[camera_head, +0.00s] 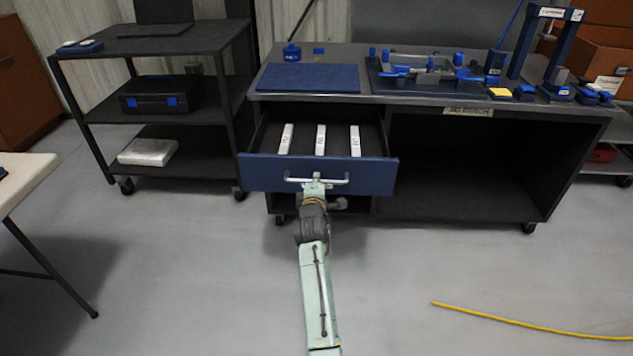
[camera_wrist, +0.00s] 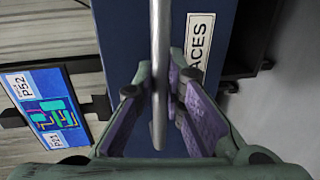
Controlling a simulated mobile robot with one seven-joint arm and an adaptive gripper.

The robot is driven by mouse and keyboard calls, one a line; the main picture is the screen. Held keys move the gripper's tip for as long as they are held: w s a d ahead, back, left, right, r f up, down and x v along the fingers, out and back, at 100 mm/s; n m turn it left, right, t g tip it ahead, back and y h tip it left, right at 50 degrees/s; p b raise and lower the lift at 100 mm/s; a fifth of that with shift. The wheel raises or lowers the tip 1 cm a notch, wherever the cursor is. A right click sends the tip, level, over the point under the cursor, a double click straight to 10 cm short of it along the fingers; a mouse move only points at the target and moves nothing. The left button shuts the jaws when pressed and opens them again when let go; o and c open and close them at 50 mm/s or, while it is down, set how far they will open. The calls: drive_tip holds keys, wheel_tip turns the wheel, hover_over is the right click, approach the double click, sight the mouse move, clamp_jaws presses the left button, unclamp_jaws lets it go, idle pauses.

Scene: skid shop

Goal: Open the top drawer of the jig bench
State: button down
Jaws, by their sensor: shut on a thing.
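The top drawer (camera_head: 262,172) of the jig bench (camera_head: 427,100) has a blue front and stands pulled out, so its inside shows. Its light metal bar handle (camera_head: 337,181) runs across the front. My gripper (camera_head: 316,186) is at the middle of the handle, shut on it. In the wrist view the handle (camera_wrist: 159,60) passes between the two purple-padded fingers of my gripper (camera_wrist: 160,112). The blue drawer front (camera_wrist: 125,40) lies behind it, with a white label ending in "ACES" (camera_wrist: 196,45). The contact with the pads is partly hidden.
Several white strips (camera_head: 321,139) lie in the drawer. A dark shelf cart (camera_head: 150,44) stands left of the bench, and a white table (camera_head: 22,183) is at the left edge. A yellow cable (camera_head: 520,323) lies on the floor at right. The floor in front is mostly clear.

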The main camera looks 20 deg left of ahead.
drive_tip(key=c, duration=1.7)
unclamp_jaws()
drive_tip(key=shift+o, duration=0.2)
drive_tip(key=v, duration=1.2)
